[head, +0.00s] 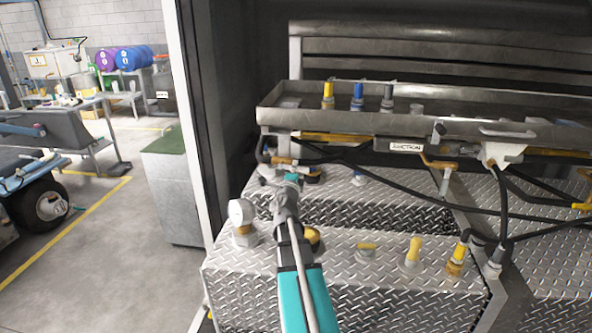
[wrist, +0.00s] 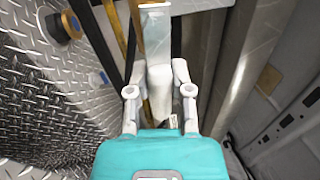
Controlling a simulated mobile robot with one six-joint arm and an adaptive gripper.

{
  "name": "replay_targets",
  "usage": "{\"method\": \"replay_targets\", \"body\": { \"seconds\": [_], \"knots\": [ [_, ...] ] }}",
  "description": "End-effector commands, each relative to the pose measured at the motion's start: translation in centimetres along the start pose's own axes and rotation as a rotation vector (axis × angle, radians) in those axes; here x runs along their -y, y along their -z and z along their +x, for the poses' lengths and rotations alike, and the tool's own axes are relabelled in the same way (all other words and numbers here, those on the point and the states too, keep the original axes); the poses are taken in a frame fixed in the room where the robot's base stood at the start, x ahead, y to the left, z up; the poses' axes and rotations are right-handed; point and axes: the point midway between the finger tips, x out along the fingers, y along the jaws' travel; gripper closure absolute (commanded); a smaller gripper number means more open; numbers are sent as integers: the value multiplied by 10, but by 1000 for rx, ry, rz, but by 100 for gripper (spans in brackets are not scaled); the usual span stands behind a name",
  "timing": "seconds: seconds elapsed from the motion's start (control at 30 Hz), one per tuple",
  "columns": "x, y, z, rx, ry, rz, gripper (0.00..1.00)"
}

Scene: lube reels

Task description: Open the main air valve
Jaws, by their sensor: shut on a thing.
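My gripper (head: 284,166) reaches up and away to the front left underside of the metal tray. In the wrist view its two pale fingers (wrist: 160,82) are closed around a pale, narrow part between them, which looks like the handle of the main air valve (wrist: 160,90). In the head view a small yellow piece (head: 281,160) shows at the fingertips, beside a black hose. The fingers and my wrist hide most of the valve, so its handle angle cannot be told.
The tray (head: 350,119) with yellow, blue and dark fittings stands just above. Black hoses (head: 400,196) cross to the right. Open floor lies at the left.

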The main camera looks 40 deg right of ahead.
Motion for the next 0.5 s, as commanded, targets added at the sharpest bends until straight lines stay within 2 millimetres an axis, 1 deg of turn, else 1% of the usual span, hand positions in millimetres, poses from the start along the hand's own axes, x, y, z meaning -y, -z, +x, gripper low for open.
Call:
{"method": "replay_targets", "body": {
  "seconds": [0.2, 0.5],
  "knots": [
    [4, 0, -1, 14, 1, -74, 100],
    [4, 1, -1, 17, 1, -93, 100]
  ]
}}
